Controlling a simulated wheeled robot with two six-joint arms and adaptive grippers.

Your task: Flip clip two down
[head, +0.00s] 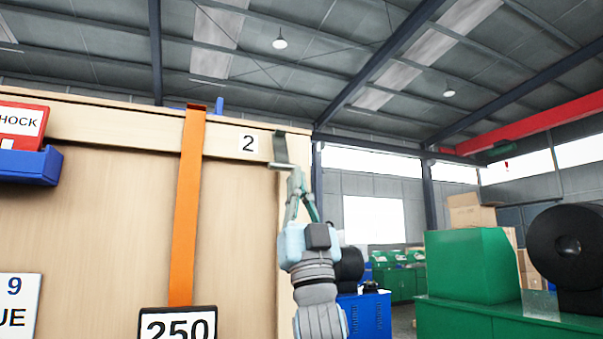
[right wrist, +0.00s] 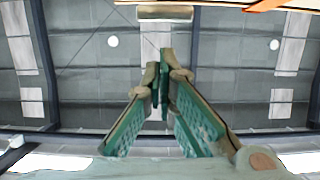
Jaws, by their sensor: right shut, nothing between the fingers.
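Clip two is a grey metal clip (head: 280,150) at the upper right end of the wooden board, just right of the white label "2" (head: 248,144). Its upright plate lies near the board's edge, with a short lip at its lower end. My right gripper (head: 297,174) is just below and right of that lip, pointing up, with its green fingers shut and empty. In the right wrist view the fingertips (right wrist: 161,68) meet, and a grey-beige bar (right wrist: 165,13), which looks like the clip, lies beyond them with a gap in the picture. My left gripper is out of view.
An orange strap (head: 191,210) hangs down the wooden board (head: 240,250) left of the clip. Right of the board is open room, with green machines (head: 470,265) behind.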

